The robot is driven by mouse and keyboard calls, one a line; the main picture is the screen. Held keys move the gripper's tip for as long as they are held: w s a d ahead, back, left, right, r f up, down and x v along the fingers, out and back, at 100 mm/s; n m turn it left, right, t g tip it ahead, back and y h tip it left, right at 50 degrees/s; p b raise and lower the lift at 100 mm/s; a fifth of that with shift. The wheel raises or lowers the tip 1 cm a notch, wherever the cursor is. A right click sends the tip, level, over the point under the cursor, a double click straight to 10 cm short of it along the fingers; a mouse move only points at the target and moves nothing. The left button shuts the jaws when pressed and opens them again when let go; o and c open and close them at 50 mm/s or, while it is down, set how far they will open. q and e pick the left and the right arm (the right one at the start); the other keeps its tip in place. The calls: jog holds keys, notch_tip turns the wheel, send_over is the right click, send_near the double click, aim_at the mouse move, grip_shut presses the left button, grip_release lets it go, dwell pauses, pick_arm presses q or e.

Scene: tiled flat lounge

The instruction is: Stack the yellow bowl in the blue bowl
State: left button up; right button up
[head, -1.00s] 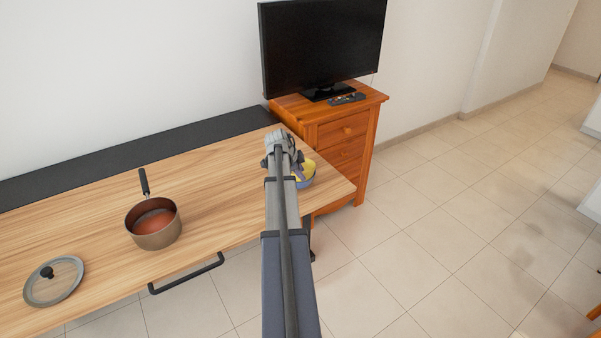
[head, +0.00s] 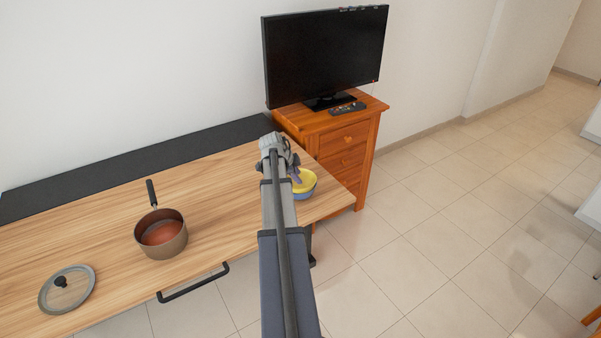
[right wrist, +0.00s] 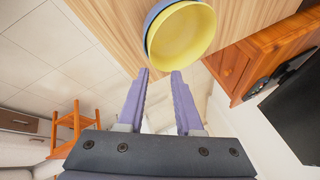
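The yellow bowl (head: 303,181) sits in the blue bowl (head: 304,194) at the right end of the wooden table, partly hidden by my right arm in the head view. In the right wrist view the yellow bowl (right wrist: 181,38) fills most of the blue bowl (right wrist: 152,18), whose rim shows at its left. My right gripper (right wrist: 161,74) is open and empty, with its two purple fingertips just off the near side of the bowls. In the head view my right gripper (head: 292,165) is just left of and behind the bowls. My left gripper is not in view.
A pot (head: 160,236) and a glass lid (head: 67,289) stand on the wooden table (head: 110,232), left of my arm. A wooden cabinet (head: 345,143) with a television (head: 325,55) and a remote (head: 347,108) is behind the table's right end.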

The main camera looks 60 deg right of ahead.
jog(key=p+v, duration=0.3)
jog(key=v, duration=0.3)
jog(key=shift+f+p, duration=0.1)
jog(key=shift+p, duration=0.3)
jog(key=w+a+f+n+t+y, duration=0.1)
jog(key=w+a+n, duration=0.45)
jog(key=a, duration=0.75)
jog(key=w+a+f+n+y, duration=0.1)
jog(key=w+a+n, duration=0.45)
jog(key=a, duration=0.65)
jog(key=w+a+n+t+y, duration=0.1)
jog(key=w+a+n, duration=0.45)
jog(key=a, duration=0.75)
jog(key=s+a+n, duration=0.3)
jog(key=a+n, duration=0.2)
jog(key=a, duration=0.5)
jog(key=s+a+n+y, duration=0.1)
jog(key=s+a+n, duration=0.3)
jog(key=a, duration=0.7)
jog(key=s+a+f+n+g, duration=0.1)
jog(key=s+a+n, duration=0.3)
jog(key=a+n, duration=0.4)
jog(key=a, duration=0.2)
jog(key=shift+a+y, duration=0.4)
